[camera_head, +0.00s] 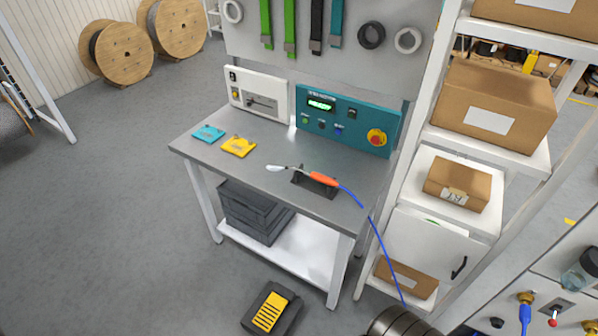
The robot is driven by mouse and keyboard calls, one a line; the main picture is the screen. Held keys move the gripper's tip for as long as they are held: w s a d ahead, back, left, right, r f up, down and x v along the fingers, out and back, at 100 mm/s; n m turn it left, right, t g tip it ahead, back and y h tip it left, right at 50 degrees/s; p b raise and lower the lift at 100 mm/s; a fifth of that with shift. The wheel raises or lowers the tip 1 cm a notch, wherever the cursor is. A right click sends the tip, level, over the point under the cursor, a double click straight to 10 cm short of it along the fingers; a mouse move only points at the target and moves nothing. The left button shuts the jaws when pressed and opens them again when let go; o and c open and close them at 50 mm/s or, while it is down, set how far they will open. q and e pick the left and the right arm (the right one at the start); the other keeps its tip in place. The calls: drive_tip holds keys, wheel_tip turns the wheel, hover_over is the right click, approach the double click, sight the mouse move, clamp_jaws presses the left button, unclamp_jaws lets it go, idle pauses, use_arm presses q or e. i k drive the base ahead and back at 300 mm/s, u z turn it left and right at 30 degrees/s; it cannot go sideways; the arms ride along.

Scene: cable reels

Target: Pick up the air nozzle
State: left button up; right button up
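The air nozzle (323,179) lies on the workbench, with an orange body, a pale tip pointing left and a blue hose (377,235) at its right end. It rests on a small black stand (318,191) near the front right of the grey tabletop (245,177). The hose runs over the right side of the bench and down toward the floor. Neither of my grippers shows in the head view.
A teal control box (343,133) with a red knob and a white panel box (258,95) stand behind the nozzle. Teal (208,133) and yellow (239,146) pieces lie at left. A white shelf with cardboard boxes (493,103) stands close on the right. A foot pedal (270,309) is on the floor.

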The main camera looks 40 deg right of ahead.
sight(316, 177)
drive_tip(key=z, duration=0.3)
drive_tip(key=i, duration=0.85)
drive_tip(key=z, duration=0.5)
